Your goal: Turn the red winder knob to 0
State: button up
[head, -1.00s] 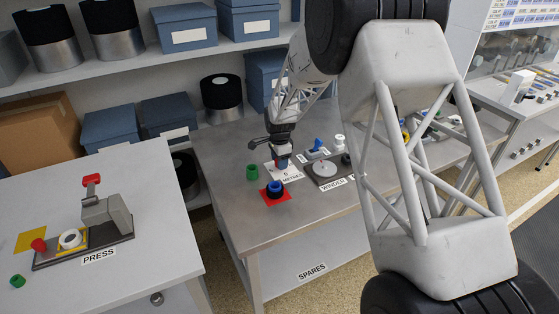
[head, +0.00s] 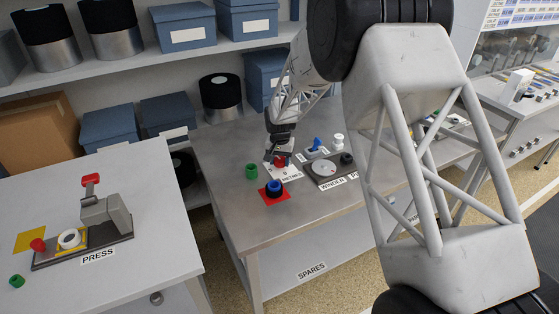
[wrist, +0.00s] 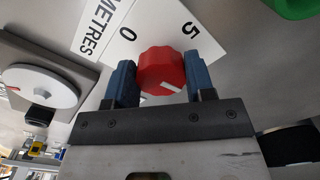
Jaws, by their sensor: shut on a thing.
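The red winder knob (wrist: 162,72) sits on a white dial card (wrist: 120,28) marked METRES, with 0 and 5 in view. My gripper (wrist: 160,80) is shut on the knob, one blue finger on each side. The knob's white pointer line shows on its lower right in the wrist view, on the side away from the 0 and the 5. In the head view the knob (head: 280,160) shows red under my gripper (head: 279,157), on the metal table. The rest of the dial's markings are hidden by my gripper.
The winder (head: 325,170) with its pale disc stands right of the dial and also shows in the wrist view (wrist: 40,88). A green ring (head: 251,170) and a blue-and-black spool on a red mat (head: 286,200) are close by. The table's front left is clear.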

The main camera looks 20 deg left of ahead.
jog(key=n, duration=0.3)
jog(key=shift+d+n, duration=0.1)
jog(key=shift+n, duration=0.3)
jog(key=n, duration=0.4)
jog(key=shift+w+d+n, duration=0.1)
jog(key=shift+n, duration=0.2)
jog(key=n, duration=0.4)
jog(key=shift+w, duration=0.1)
jog(key=n, duration=0.5)
jog(key=shift+w+r, duration=0.1)
jog(key=n, duration=0.4)
jog(key=shift+w+n, duration=0.15)
jog(key=shift+n, duration=0.15)
jog(key=n, duration=0.9)
jog(key=shift+w, duration=0.1)
jog(key=shift+a+n, duration=0.15)
jog(key=shift+n, duration=0.8)
jog(key=shift+a+n, duration=0.1)
jog(key=shift+n, duration=0.85)
